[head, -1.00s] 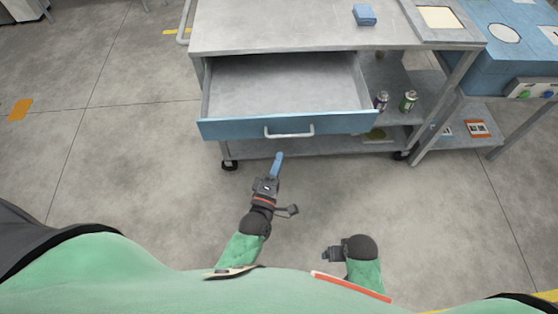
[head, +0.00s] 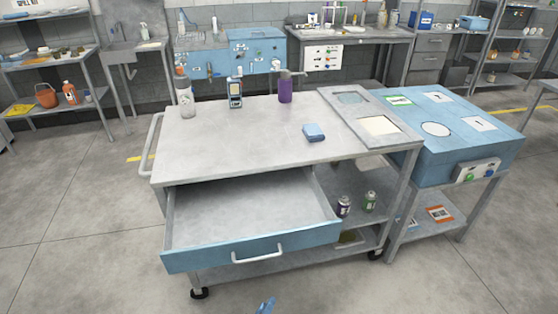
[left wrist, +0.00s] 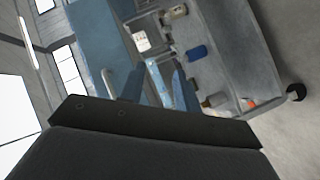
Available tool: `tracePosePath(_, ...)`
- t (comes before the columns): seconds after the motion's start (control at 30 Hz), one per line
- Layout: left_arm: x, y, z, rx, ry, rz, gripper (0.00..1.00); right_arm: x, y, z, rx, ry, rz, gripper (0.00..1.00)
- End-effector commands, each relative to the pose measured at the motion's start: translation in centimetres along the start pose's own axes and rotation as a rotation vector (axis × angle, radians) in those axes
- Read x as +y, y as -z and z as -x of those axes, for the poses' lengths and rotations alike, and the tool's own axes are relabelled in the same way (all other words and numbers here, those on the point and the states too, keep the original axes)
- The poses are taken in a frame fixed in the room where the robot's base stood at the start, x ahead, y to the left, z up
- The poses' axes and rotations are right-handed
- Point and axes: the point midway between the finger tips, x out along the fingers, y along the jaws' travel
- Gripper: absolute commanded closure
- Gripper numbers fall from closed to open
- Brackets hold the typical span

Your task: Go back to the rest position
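My left gripper (head: 266,305) shows only as blue fingertips at the bottom edge of the head view, in front of and below the open drawer. In the left wrist view its two blue fingers (left wrist: 169,84) stand a little apart with nothing seen between them. My right gripper is out of view. The drawer (head: 255,252) of the grey cart (head: 250,135) is pulled out and empty, with a blue front and a pale handle.
Two cans stand on the shelf below. A blue box table (head: 440,140) adjoins at the right. Floor at the left is clear.

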Motion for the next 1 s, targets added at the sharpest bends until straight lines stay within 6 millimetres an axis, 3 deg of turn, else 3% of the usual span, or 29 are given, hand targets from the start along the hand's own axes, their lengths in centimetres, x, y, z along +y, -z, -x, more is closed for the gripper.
tracePosePath(0.23, -5.0, -4.8, 1.6, -0.332, 0.206, -0.316, 0.68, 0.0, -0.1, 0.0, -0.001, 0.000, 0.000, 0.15)
tracePosePath(0.43, -9.9, -7.1, 5.1, -0.624, 0.363, -0.532, 0.68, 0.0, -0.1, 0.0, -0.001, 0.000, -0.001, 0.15)
tracePosePath(0.7, -15.0, -7.6, 10.9, -0.930, 0.544, -0.675, 0.68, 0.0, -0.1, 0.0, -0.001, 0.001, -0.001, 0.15)
tracePosePath(1.0, -18.6, -5.7, 14.9, -1.003, 0.678, -0.692, 0.68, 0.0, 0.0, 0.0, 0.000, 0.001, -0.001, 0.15)
